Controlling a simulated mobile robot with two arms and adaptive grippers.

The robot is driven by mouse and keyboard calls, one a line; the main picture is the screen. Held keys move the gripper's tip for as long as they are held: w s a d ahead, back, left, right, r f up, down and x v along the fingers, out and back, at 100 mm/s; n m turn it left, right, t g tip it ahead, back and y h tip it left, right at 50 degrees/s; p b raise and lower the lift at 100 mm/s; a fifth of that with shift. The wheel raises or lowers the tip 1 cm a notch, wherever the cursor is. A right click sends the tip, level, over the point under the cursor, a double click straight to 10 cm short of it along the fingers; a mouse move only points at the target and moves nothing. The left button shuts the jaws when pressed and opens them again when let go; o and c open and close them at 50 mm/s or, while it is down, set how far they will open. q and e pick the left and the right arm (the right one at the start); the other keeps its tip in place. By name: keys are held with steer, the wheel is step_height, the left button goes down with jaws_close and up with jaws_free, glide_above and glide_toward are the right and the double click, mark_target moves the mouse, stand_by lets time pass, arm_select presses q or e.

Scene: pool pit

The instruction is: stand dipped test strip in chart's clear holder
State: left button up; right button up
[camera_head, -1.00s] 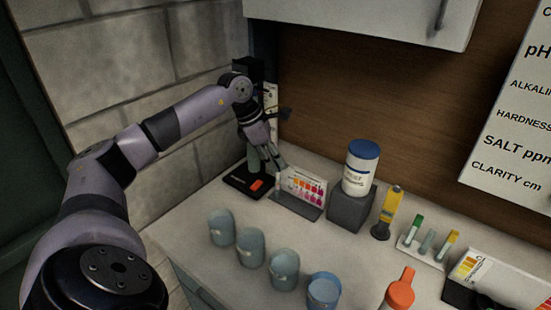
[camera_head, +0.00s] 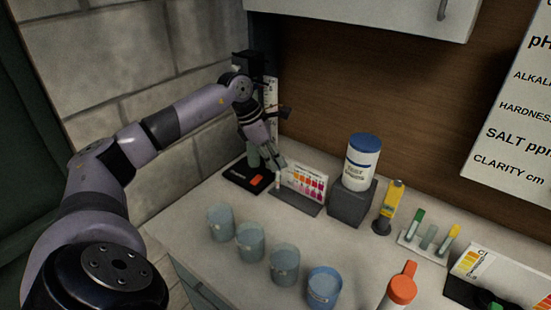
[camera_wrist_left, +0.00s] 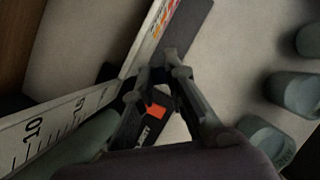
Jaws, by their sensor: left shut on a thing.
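The colour chart (camera_head: 304,181) stands upright on its dark base (camera_head: 296,202) near the back of the counter. My left gripper (camera_head: 279,163) points down at the chart's left end, with its fingertips close together. A thin pale upright piece (camera_head: 278,180) shows below the fingertips, beside the chart. I cannot tell whether it is the test strip, the clear holder, or both. In the left wrist view the fingertips (camera_wrist_left: 160,72) meet beside the chart's edge (camera_wrist_left: 150,40), and the strip cannot be made out between them. My right gripper is out of view.
A black device with an orange button (camera_head: 257,181) lies just left of the chart. A ruled white scale (camera_head: 271,95) stands behind. Several blue-grey cups (camera_head: 250,242) line the counter front. A blue-lidded jar (camera_head: 362,163) on a grey block (camera_head: 350,204) stands right of the chart.

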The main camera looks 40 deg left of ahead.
arm_select(q)
steer(key=shift+f+b, duration=0.3)
steer(key=shift+f, duration=0.15)
steer(key=o, duration=0.8)
steer(key=shift+r, duration=0.15)
steer(key=shift+r+p, duration=2.8)
steer(key=shift+r, duration=0.6)
steer(key=shift+r, duration=0.1)
